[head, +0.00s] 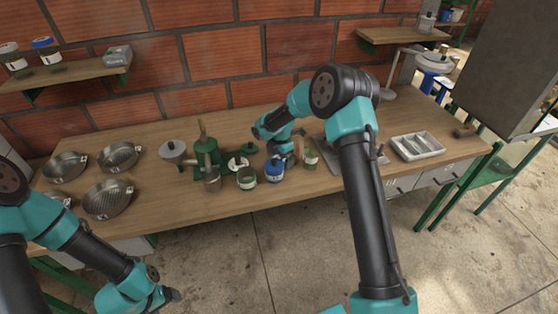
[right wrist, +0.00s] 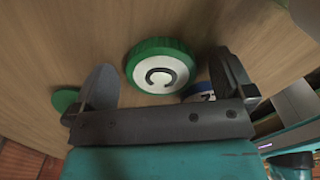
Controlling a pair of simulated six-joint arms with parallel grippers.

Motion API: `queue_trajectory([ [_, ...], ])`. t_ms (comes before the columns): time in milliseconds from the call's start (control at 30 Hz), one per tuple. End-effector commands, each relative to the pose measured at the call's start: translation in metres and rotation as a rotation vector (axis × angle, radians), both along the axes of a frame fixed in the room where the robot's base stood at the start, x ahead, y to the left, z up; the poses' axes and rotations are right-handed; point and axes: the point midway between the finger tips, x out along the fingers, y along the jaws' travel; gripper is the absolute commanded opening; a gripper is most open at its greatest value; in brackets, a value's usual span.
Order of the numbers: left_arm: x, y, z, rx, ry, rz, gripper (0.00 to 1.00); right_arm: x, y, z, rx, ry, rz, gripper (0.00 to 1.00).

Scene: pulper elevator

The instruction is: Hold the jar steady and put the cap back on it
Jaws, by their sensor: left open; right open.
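A short jar (head: 246,179) with a pale label stands near the front edge of the table in the head view. A green and white round piece (head: 238,163) sits just behind it. My right gripper (head: 284,150) is above the table near a blue-topped jar (head: 275,172). In the right wrist view, its open, empty fingers (right wrist: 162,88) flank a green-rimmed white disc (right wrist: 160,68) marked with a dark curve; I cannot tell whether it is a loose cap or a lidded jar. My left gripper (head: 170,296) is open and empty, low in front of the table, away from the jars.
Another jar (head: 311,156) stands right of the blue-topped one. A green pulper (head: 206,158) stands left of the jars, and several metal pans (head: 108,199) lie farther left. A white divided tray (head: 417,146) is at right. The table's front edge is clear at left-centre.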

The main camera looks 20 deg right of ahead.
Motion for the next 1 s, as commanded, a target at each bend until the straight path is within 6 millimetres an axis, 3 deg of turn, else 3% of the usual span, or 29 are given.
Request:
queue_trajectory([
  [200,0.0000,0.0000,0.0000,0.000,0.000,0.000,0.79,0.0000,-0.0001,0.0002,0.000,0.000,0.000,0.98],
  [767,0.0000,0.0000,0.0000,0.000,0.000,0.000,0.79,0.0000,-0.0001,0.0003,0.000,0.000,0.000,0.46],
  [1000,0.0000,0.0000,0.0000,0.000,0.000,0.000,0.79,0.0003,0.0000,0.0028,0.000,-0.001,0.000,0.46],
])
